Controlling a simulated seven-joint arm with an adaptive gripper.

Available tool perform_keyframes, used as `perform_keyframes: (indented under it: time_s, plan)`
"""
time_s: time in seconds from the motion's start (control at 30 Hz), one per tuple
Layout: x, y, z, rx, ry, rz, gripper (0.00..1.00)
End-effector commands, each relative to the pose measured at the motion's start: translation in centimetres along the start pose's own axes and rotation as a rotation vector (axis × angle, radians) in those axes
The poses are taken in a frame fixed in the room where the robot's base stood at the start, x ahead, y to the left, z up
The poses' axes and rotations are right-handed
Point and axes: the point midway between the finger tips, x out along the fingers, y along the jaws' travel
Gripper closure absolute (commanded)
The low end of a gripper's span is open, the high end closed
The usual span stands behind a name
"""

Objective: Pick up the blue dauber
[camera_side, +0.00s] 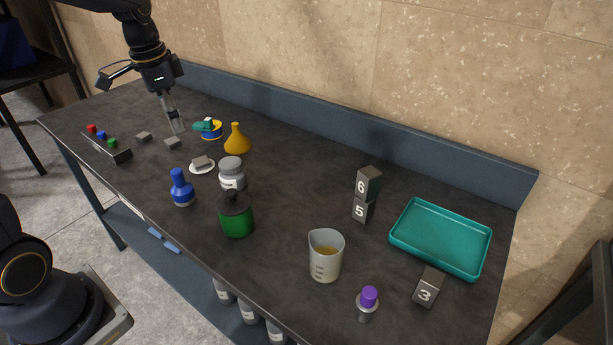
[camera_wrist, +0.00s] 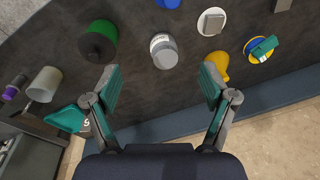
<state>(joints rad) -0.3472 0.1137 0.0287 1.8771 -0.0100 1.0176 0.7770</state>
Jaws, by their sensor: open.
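A dark rack (camera_side: 107,149) at the left end of the table holds small red, blue and green knobbed pieces; the blue one (camera_side: 101,135) stands in the middle. A larger blue bottle-shaped thing (camera_side: 182,190) stands upright near the table's front edge. I cannot tell for certain which is the dauber. In the wrist view only part of a blue thing (camera_wrist: 168,3) shows at the top edge. My gripper (camera_side: 178,130) points down above the back left of the table, apart from both. In the wrist view my gripper (camera_wrist: 160,78) is open with nothing between its fingers.
Small grey blocks (camera_side: 172,143) lie below my gripper. A yellow-blue disc (camera_side: 210,131), yellow flask (camera_side: 237,143), white-grey jar (camera_side: 232,174) and green container (camera_side: 236,216) crowd the middle. A beaker (camera_side: 325,257), numbered blocks (camera_side: 365,196) and teal tray (camera_side: 440,238) stand right. A low wall (camera_side: 300,125) runs behind.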

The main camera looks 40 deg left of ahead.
Motion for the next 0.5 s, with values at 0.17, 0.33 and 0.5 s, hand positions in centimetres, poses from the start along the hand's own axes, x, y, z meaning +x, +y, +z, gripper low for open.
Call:
perform_keyframes:
  time_s: [0.17,0.33,0.5]
  plan:
    - [4.7,-2.8,1.9,-0.086,-0.086,0.068,0.16]
    - [7.0,-3.0,3.0,-0.112,-0.108,0.088,0.16]
    - [10.8,-2.5,3.4,-0.111,-0.109,0.089,0.16]
